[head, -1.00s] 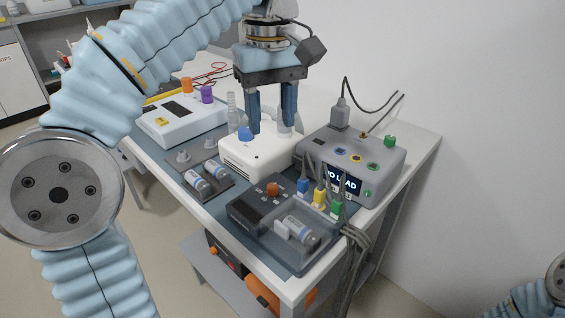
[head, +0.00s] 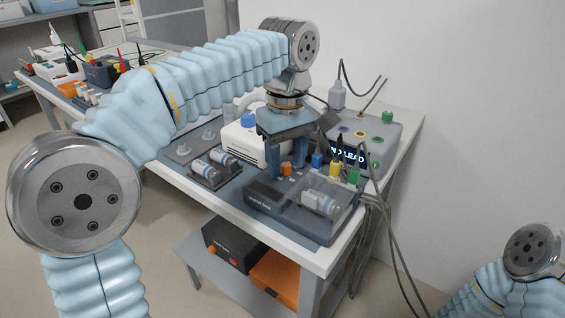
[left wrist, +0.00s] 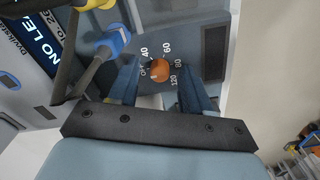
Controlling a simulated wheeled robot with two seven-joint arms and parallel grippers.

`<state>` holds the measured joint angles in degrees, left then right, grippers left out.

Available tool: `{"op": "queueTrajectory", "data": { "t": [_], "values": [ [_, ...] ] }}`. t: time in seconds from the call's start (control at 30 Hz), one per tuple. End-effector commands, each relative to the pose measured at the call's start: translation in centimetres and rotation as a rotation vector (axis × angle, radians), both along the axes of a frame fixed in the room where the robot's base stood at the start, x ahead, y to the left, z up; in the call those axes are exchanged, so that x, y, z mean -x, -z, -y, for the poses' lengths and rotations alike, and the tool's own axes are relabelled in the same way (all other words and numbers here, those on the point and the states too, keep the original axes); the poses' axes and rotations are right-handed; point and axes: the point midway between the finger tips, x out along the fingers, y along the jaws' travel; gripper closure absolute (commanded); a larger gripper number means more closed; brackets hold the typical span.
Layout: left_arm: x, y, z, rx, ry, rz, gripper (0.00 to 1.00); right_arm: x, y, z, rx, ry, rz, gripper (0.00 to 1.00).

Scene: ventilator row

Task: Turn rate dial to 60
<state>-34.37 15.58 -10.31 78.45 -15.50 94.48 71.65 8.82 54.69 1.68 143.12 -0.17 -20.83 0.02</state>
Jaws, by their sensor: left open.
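The rate dial is a small orange knob (left wrist: 160,70) on a dark panel, with the markings OFF, 40, 60, 80 and 120 around it in the left wrist view. In the head view the orange dial (head: 286,169) sits on the dark grey device (head: 262,198) at the table's front. My left gripper (head: 286,172) points down at the dial. In the left wrist view its open fingers (left wrist: 160,95) stand on either side of the dial, with gaps visible. Which marking the dial points at is too small to tell. My right gripper is out of view.
Blue, yellow and green plugs (head: 335,167) with cables stand close beside the dial. The grey monitor (head: 380,135) reading NO LEAD is behind. A white device (head: 240,145) stands left of the gripper. A clear-covered battery bay (head: 318,200) is to the right.

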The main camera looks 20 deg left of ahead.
Motion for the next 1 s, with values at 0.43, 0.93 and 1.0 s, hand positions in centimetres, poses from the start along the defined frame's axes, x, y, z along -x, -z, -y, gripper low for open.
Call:
{"op": "queueTrajectory", "data": {
  "t": [0.43,0.93,1.0],
  "values": [
    [0.0,-0.1,0.0,0.0,0.0,0.0,0.85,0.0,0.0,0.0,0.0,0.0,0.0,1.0],
    [0.0,-0.2,0.0,-0.001,0.056,-0.001,1.0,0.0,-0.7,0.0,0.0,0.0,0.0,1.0],
    [0.0,-0.3,0.0,0.0,0.092,0.0,1.0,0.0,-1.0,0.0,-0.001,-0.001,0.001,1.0]
  ]
}}
